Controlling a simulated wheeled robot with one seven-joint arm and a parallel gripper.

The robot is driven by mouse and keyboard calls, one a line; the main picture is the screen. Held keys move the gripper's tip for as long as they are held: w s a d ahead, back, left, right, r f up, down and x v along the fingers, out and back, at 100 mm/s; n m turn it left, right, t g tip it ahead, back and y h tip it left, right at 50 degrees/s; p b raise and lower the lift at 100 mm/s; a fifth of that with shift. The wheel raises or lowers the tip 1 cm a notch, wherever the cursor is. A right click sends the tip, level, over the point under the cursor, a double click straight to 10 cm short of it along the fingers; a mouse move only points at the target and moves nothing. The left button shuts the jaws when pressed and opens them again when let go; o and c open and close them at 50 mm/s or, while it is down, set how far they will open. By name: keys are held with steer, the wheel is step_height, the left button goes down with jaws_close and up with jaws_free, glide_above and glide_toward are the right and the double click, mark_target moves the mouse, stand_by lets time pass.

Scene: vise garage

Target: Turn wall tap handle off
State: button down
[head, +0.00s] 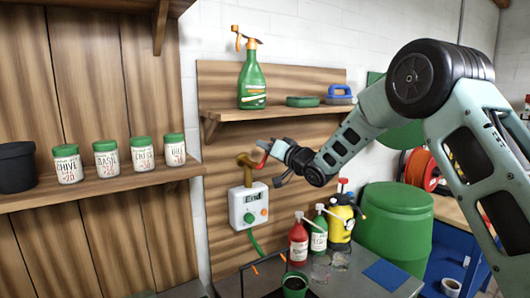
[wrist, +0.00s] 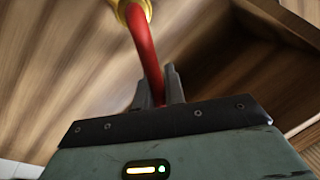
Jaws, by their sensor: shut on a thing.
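The wall tap (head: 246,161) is a brass fitting on the wooden wall panel, above a white timer box (head: 249,205) with a small display. Its red handle (head: 263,159) reaches out to the right toward my gripper (head: 272,148). In the wrist view the red handle (wrist: 145,45) comes down from the brass tap body (wrist: 131,8) at the top. My gripper (wrist: 160,88) is shut on the handle's lower end, with a finger on each side of it. The handle's tip is hidden between the fingers.
A shelf (head: 275,112) with a green spray bottle (head: 252,82) is above the tap. Below right, a red bottle (head: 298,243), a green bottle (head: 319,232) and a yellow sprayer (head: 341,222) stand on a grey bench. Labelled jars line the left shelf (head: 100,188).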

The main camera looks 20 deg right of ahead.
steer(key=d+f+m+t+h+b, duration=0.1)
steer(key=f+m+b, duration=0.2)
steer(key=m, duration=0.4)
steer(key=w+d+f+m+t+h+b, duration=0.1)
steer(key=d+f+m+b, duration=0.1)
steer(key=m, duration=0.5)
steer(key=shift+d+f+h+b, duration=0.25)
steer(key=shift+f+h+b, duration=0.2)
steer(key=shift+b, duration=0.45)
steer(key=shift+w, duration=0.1)
steer(key=c, duration=1.5)
jaws_free()
steer(key=b+v, duration=0.2)
steer(key=v, duration=0.6)
steer(key=b+v, duration=0.2)
steer(key=v, duration=0.7)
steer(key=shift+f, duration=0.25)
